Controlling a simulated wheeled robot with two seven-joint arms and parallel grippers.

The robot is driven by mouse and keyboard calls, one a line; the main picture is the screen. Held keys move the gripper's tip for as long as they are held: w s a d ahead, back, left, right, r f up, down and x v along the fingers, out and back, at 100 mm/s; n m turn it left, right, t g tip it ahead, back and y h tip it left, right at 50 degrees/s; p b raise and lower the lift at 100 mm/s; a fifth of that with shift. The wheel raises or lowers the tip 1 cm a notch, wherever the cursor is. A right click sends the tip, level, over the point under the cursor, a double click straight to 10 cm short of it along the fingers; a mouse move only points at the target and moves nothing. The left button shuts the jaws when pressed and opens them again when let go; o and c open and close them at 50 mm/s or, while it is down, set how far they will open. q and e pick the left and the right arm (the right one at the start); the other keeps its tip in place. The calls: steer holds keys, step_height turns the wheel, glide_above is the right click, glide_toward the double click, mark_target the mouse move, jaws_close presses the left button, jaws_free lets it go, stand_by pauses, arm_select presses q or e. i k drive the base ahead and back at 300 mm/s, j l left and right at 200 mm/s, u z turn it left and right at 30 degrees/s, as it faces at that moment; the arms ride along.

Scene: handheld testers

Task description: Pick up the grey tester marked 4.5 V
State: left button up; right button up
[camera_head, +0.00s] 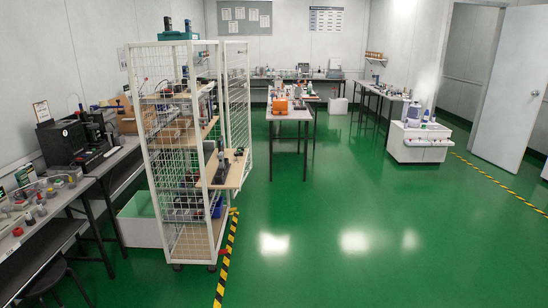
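I cannot make out a grey tester marked 4.5 V; no marking on the small devices is readable at this distance. Small dark and grey items stand on the wooden shelves of the white wire cage rack (157,150) at left centre. Many small items also lie on the left bench (58,205) and on the centre table (291,116); I cannot tell whether any is the tester. Neither of my grippers is in view.
The green floor (350,220) is clear in the middle and at right. A white cart (408,151) with bottles stands at right, near an open door (510,90). A black stool (45,280) is at lower left. A striped floor line (224,270) runs beside the rack.

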mark_target(221, 155)
steer(key=i, duration=0.95)
steer(key=i+l+u, duration=0.1)
steer(key=i, duration=0.85)
steer(key=i+l+u, duration=0.1)
steer(key=i+u, duration=0.35)
steer(key=i+l+u, duration=0.25)
steer(key=u, duration=0.25)
steer(key=i+l+u, duration=0.7)
steer(key=l+u, duration=0.2)
steer(key=i+l+u, duration=0.15)
steer(key=l+u, duration=0.8)
steer(key=l, duration=0.2)
steer(key=i, duration=0.05)
